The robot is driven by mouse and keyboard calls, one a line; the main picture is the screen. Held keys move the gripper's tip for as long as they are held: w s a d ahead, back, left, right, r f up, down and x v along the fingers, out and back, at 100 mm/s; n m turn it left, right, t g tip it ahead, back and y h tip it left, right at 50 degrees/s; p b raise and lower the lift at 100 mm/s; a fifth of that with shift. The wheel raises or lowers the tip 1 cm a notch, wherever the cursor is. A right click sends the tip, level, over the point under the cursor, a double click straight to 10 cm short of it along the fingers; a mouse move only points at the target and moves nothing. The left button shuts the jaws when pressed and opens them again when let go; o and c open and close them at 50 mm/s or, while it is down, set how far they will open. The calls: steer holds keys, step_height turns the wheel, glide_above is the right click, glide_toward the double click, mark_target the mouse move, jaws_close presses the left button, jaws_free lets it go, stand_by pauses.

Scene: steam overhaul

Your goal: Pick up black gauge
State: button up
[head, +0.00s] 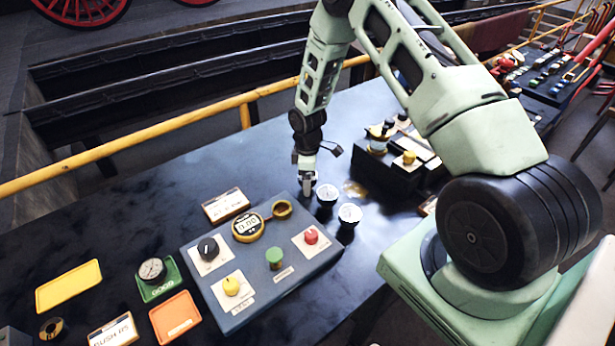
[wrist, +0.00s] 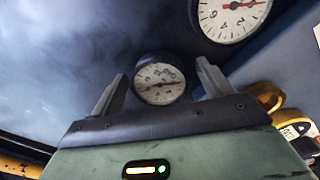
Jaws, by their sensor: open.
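Two round gauges with white dials and black bodies stand on the dark table just right of the grey control panel. The farther gauge (head: 327,194) is beside my gripper (head: 307,189), and the nearer gauge (head: 349,214) is a little to its right. In the wrist view, my gripper (wrist: 162,72) is open, and one black-bodied gauge (wrist: 160,82) shows between its two fingertips, with nothing gripped. The other gauge (wrist: 232,14) is cut off at the top right. I cannot tell whether the fingers reach down around the gauge. A third dark gauge (head: 151,269) sits on a green tray.
A dark box (head: 392,172) with fittings stands at the right. Yellow (head: 69,285) and orange (head: 175,318) trays lie at left. A yellow rail (head: 200,118) runs behind.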

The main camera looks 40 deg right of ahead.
steer(key=shift+f, duration=0.1)
steer(key=c, duration=1.2)
steer(key=shift+o, duration=0.2)
steer(key=shift+r, duration=0.2)
